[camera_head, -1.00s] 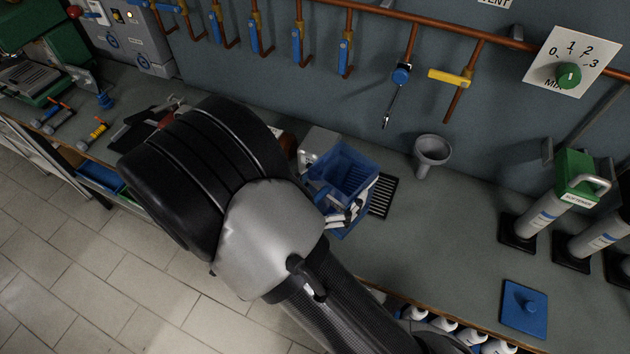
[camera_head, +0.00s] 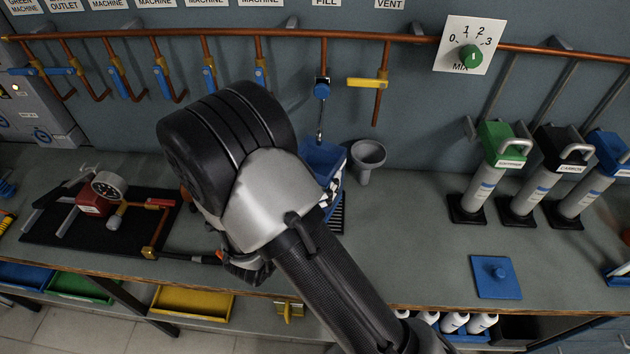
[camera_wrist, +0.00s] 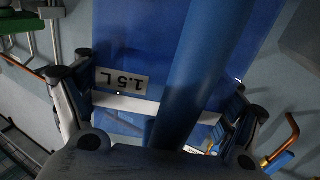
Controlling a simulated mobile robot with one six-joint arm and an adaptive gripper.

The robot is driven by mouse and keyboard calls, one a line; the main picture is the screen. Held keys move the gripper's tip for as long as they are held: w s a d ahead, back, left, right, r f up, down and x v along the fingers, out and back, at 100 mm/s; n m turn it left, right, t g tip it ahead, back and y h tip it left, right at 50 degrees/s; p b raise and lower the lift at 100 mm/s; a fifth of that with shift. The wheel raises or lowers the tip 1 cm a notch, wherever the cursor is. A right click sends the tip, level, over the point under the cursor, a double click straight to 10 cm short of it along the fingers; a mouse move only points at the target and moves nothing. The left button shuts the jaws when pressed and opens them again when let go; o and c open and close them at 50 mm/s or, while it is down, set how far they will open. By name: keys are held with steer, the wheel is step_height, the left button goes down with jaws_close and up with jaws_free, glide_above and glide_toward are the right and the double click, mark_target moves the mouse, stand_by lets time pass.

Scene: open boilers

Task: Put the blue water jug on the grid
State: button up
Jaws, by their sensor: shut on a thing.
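The blue water jug (camera_head: 322,156) is under the small blue-handled tap, at the back of the bench, partly hidden behind my arm. In the wrist view the jug (camera_wrist: 135,35) fills the upper middle, with its "1.5 L" label upside down and its blue handle running down between my fingers. My gripper (camera_wrist: 160,105) is shut on the jug; in the head view only a little of its fingers (camera_head: 332,187) shows. The black slatted grid (camera_head: 337,217) shows just below the jug. I cannot tell whether the jug touches the grid.
A grey funnel (camera_head: 367,160) stands right beside the jug. The tap (camera_head: 320,90) hangs from the copper pipe above it. Several filter cylinders (camera_head: 484,185) and a blue lid (camera_head: 495,277) are to the right. A black mat (camera_head: 60,232) with tools lies left.

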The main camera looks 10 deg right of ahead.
mark_target(325, 165)
steer(key=shift+w+d, duration=0.4)
steer(key=shift+w, duration=0.15)
steer(key=shift+f+b, duration=0.7)
steer(key=shift+f, duration=1)
steer(key=shift+f, duration=0.2)
steer(key=o, duration=1.5)
steer(key=shift+c, duration=0.2)
